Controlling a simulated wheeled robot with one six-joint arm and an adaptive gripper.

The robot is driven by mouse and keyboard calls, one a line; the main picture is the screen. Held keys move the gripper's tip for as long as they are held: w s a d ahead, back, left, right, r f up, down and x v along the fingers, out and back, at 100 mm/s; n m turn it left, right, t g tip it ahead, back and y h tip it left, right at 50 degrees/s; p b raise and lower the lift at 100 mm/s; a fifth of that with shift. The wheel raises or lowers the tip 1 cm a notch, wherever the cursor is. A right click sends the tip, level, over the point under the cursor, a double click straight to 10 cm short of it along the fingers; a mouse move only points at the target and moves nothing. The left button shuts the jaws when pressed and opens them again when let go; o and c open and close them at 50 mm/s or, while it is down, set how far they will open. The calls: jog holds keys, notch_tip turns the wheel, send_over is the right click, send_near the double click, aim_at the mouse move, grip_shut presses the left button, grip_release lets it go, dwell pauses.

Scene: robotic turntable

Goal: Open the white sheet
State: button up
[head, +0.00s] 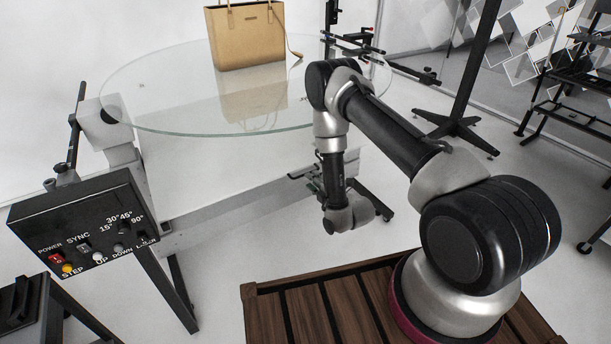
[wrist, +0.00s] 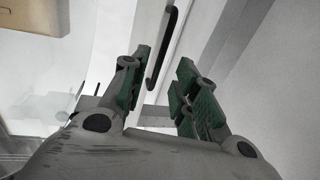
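The white sheet (head: 215,172) looks like the pale flat panel under the glass disc in the head view, though its edges are hard to tell. In the wrist view a white panel (wrist: 110,40) carries a long black slot or handle (wrist: 162,48). My gripper (wrist: 163,85) is open and empty, with a green-padded finger on each side. The black slot lies beyond the fingertips, roughly between them and nearer the left one. I cannot tell how far off it is. In the head view my gripper (head: 303,179) is small and partly hidden beside the panel's right end.
A round glass disc (head: 150,105) bears a tan handbag (head: 247,38), above my gripper. A black control box (head: 85,230) with buttons stands at the left. A black stand (head: 458,125) and a dark shelf rack (head: 575,85) are at the right. White floor shows between them.

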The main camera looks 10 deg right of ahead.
jog(key=x, duration=0.6)
jog(key=shift+w+a+f, duration=0.1)
jog(key=shift+w, duration=0.25)
jog(key=shift+c, duration=0.3)
grip_shut()
